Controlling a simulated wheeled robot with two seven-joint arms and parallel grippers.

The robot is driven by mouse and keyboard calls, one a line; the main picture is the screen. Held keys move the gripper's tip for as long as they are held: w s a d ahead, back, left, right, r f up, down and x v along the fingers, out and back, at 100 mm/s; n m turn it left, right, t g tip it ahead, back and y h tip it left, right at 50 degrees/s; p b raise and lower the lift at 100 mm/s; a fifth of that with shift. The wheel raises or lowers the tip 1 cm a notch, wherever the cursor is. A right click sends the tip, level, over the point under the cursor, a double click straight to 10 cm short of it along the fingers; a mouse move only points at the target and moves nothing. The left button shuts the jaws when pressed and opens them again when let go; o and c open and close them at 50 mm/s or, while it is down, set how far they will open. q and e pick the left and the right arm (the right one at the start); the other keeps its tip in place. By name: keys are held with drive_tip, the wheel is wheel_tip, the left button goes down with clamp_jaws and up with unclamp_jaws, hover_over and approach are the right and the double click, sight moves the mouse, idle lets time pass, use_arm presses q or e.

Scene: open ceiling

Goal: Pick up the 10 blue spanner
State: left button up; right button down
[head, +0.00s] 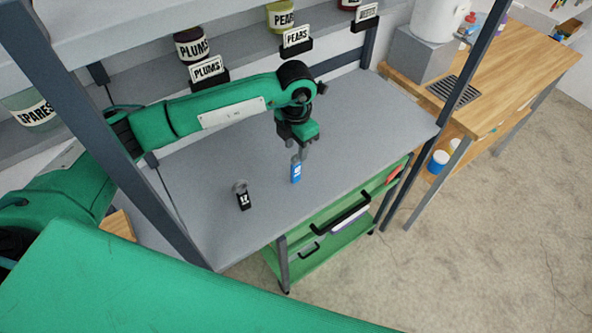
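The blue spanner (296,173) is at the middle of the grey shelf top (340,115), with a white marking on its blue handle. My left gripper (302,153) points down right at its upper end, and the fingers hide the spanner's head. The fingers are small and overlap the spanner, so I cannot tell whether they touch it or are closed on it. A black spanner (243,199) with a grey ring end and a white marking that looks like 17 is to the left of the blue one. My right gripper is not in view.
Dark shelf posts (440,110) frame the grey surface. Jars and PLUMS (207,71) and PEARS (297,36) signs line the back. A green drawer cart (320,250) is below the front edge. A wooden table (500,85) stands at right. The grey surface's right part is clear.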

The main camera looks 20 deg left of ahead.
sight(296, 154)
use_arm(q)
wheel_tip(296, 154, down, 5)
drive_tip(key=shift+b, duration=0.7)
drive_tip(key=shift+r, duration=0.1)
clamp_jaws()
